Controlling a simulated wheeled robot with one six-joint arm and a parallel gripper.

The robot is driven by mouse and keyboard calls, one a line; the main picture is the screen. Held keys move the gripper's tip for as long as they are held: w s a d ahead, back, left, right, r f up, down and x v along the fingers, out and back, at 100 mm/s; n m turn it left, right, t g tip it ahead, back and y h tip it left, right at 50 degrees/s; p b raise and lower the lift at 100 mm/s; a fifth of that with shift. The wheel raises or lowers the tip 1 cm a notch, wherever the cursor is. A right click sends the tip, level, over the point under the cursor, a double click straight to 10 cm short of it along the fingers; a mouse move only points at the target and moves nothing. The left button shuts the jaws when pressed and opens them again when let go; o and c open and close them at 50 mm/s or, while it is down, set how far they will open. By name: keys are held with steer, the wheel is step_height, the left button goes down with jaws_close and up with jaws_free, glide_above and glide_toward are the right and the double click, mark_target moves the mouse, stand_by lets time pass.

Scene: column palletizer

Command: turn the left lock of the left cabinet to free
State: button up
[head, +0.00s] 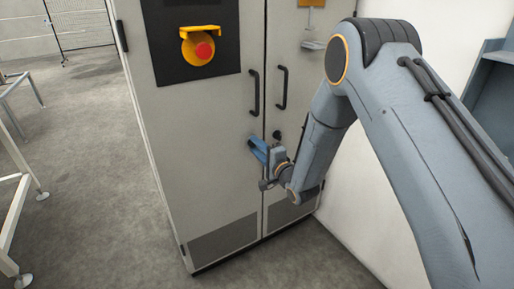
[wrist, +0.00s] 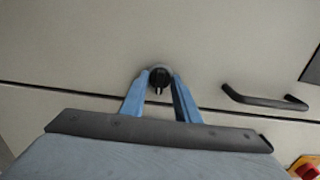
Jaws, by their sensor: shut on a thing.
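The left cabinet (head: 180,130) is tall and pale grey, with two shut doors. In the wrist view, turned on its side, the left lock (wrist: 160,76) is a round dark knob on the left door, near the seam. My gripper (wrist: 160,80) has its two blue fingers on either side of this knob and is shut on it. In the head view my gripper (head: 252,147) is at the left door, below its handle, and its fingers hide the left lock. The right lock (head: 277,135) shows as a dark knob on the right door. The left lock's turn is hard to read.
The left door's black handle (head: 254,93) and the right door's handle (head: 282,88) are above the locks. A red emergency button (head: 203,51) with a yellow guard sits on a black panel. Grey frames (head: 14,215) stand at left; floor between them and the cabinet is clear.

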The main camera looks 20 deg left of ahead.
stand_by(0.4)
steer(key=o, duration=1)
steer(key=shift+o, duration=0.2)
steer(key=v, duration=0.8)
